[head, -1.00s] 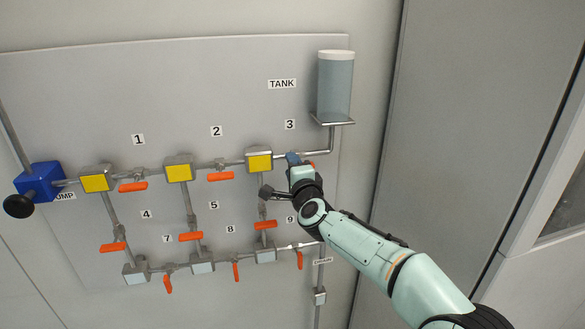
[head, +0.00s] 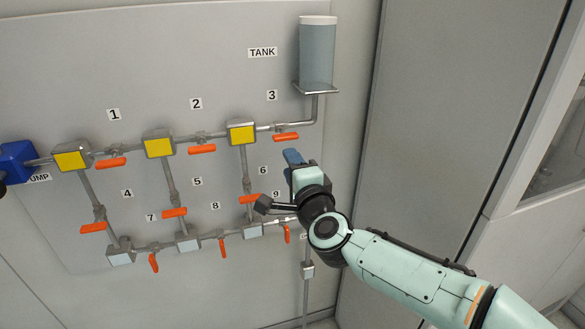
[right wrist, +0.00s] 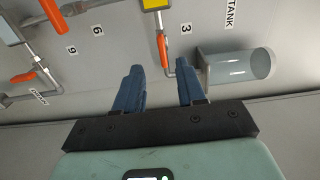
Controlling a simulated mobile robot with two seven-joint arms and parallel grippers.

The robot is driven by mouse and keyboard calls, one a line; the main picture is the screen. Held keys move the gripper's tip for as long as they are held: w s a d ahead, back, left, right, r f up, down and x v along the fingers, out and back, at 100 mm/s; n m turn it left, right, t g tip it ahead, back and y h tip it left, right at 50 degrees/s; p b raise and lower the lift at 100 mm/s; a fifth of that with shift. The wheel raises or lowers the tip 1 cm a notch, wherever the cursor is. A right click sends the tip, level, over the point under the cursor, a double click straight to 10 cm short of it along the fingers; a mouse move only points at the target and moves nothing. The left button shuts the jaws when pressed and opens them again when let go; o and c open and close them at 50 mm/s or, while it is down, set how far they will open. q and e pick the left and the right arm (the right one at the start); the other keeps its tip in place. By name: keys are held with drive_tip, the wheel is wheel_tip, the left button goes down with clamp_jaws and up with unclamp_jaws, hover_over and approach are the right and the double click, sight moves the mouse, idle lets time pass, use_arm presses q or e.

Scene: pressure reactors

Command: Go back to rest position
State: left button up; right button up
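My right gripper (head: 292,157) is in front of the panel, just below the orange handle of valve 3 (head: 286,137) in the head view. Its blue fingers are spread apart with nothing between them, as the right wrist view (right wrist: 160,82) shows. The valve 3 handle also shows beyond the fingers in the right wrist view (right wrist: 163,51) and appears clear of them. It lies roughly along its pipe. My right arm reaches in from the lower right. My left gripper is in neither view.
The wall panel (head: 60,75) carries pipes, yellow-faced blocks and several orange valve handles. A clear tank (head: 317,55) stands on a bracket at upper right, and a blue pump (head: 17,162) is at far left. A grey cabinet door (head: 450,110) stands to the right.

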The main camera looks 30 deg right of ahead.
idle(0.4)
drive_tip(key=w+a+f+n+g+y, duration=0.1)
drive_tip(key=w+a+f+n+g, duration=0.15)
drive_tip(key=f, duration=0.85)
drive_tip(key=w+a+f+n+g+y, duration=0.1)
drive_tip(key=w+f+n+g, duration=0.15)
drive_tip(key=f, duration=0.95)
drive_tip(key=s+a+f+n+g+y, duration=0.1)
drive_tip(key=s+a+f+n+g, duration=0.15)
drive_tip(key=f, duration=0.65)
drive_tip(key=s+a+f+n+g+y, duration=0.1)
drive_tip(key=s+f+n, duration=0.15)
drive_tip(key=f, duration=0.65)
drive_tip(key=s+a+f+n+g+y, duration=0.1)
drive_tip(key=s+a+f+n+g, duration=0.25)
drive_tip(key=s+f, duration=1)
drive_tip(key=s+a+f+n+g+y, duration=0.1)
drive_tip(key=s+a+f+g, duration=0.1)
drive_tip(key=s, duration=0.4)
drive_tip(key=s+a+f+n+g, duration=0.1)
drive_tip(key=s+a+f+g, duration=0.1)
drive_tip(key=s+f, duration=0.3)
drive_tip(key=s+a+f+n+g+y, duration=0.1)
drive_tip(key=s+a+f+g, duration=0.1)
drive_tip(key=s, duration=0.6)
drive_tip(key=shift+s+a+f+g+y+p, duration=0.25)
drive_tip(key=shift+f+p, duration=0.2)
drive_tip(key=shift+f, duration=0.35)
drive_tip(key=shift+w+d, duration=0.1)
